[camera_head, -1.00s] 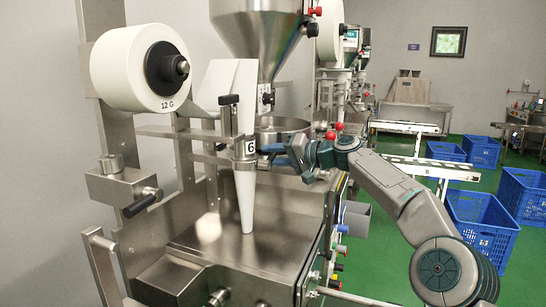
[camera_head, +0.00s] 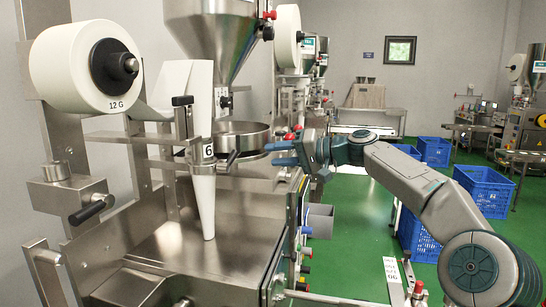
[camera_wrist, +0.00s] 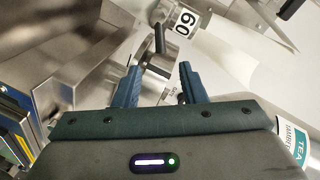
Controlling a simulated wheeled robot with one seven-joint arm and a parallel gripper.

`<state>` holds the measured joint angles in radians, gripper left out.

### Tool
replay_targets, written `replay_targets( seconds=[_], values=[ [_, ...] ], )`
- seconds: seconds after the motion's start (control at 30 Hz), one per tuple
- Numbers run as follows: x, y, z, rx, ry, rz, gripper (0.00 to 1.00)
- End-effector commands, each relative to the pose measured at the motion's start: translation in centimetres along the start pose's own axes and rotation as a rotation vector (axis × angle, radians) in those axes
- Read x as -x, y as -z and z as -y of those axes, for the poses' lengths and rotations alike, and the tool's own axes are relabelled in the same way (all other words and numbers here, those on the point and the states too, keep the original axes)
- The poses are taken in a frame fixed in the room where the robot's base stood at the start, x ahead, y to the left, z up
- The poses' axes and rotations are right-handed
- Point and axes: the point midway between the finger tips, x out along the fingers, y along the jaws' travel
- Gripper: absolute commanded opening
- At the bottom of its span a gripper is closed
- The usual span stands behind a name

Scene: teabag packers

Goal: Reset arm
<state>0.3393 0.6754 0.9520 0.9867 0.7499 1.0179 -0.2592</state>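My gripper (camera_head: 283,153) is at the end of my grey arm, to the right of the forming tube and in front of the steel bowl rim in the head view. In the wrist view my gripper (camera_wrist: 158,83) has its two dark fingers apart with nothing held between them. A dark handle (camera_wrist: 159,38) and a numbered label (camera_wrist: 185,24) show beyond the fingertips. In the head view the handle (camera_head: 232,158) sits beside the white tube (camera_head: 205,205), left of my fingers.
The packing machine has a paper roll (camera_head: 88,67), a steel hopper (camera_head: 213,35) and a bowl (camera_head: 241,136). Blue crates (camera_head: 484,186) stand on the green floor (camera_head: 352,215) behind my arm. Open floor lies between the machine and the crates.

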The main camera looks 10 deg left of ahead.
Motion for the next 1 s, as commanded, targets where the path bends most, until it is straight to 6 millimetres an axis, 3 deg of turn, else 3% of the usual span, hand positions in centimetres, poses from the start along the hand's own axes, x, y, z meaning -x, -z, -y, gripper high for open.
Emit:
replay_targets(
  seconds=[0.3, 0.37, 0.57, 0.77, 1.0],
  values=[
    [-0.7, -0.9, 0.2, 0.005, -0.034, 0.023, 0.38],
    [-1.3, -2.0, 0.3, 0.011, -0.082, 0.050, 0.38],
    [-2.3, -8.5, -0.9, 0.040, -0.364, 0.180, 0.38],
    [1.6, -14.6, -2.9, 0.053, -0.668, 0.262, 0.38],
    [10.4, -21.2, -3.9, 0.031, -0.981, 0.293, 0.38]
  ],
)
